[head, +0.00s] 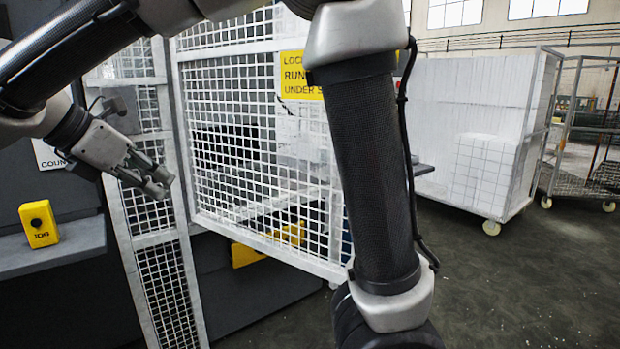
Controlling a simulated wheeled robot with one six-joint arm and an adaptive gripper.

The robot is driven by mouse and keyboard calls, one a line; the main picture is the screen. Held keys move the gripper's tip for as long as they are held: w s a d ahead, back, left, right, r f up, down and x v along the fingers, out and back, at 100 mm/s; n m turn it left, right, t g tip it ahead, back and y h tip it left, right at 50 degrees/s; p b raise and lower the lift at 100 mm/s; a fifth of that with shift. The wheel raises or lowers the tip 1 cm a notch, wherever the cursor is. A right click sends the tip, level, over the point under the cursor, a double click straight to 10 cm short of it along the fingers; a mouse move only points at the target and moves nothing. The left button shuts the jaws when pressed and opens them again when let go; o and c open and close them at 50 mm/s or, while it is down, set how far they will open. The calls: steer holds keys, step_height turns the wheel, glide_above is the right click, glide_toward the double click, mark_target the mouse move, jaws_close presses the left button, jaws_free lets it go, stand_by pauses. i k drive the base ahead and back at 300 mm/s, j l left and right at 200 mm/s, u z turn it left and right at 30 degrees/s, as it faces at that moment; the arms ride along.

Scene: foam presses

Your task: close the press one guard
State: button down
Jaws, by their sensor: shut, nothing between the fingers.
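The guard (262,246) is a white-framed wire mesh panel in the middle of the head view. It stands beside a narrow mesh panel (160,262) and its lower edge runs out to the right and towards me, so it looks swung out from the press. My arm hides its right part. A yellow sign (292,72) hangs on it, partly covered. My gripper (163,184) is shut and empty, in front of the narrow mesh panel and left of the guard. I cannot tell whether it touches the mesh.
A yellow button box (39,224) sits on a grey ledge (50,258) at the left. A wheeled cage cart with white blocks (478,130) stands at the right, with another cart (590,150) beyond it. The dark floor (520,285) at the lower right is clear.

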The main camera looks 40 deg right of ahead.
mark_target(293, 83)
steer(key=l, duration=1.25)
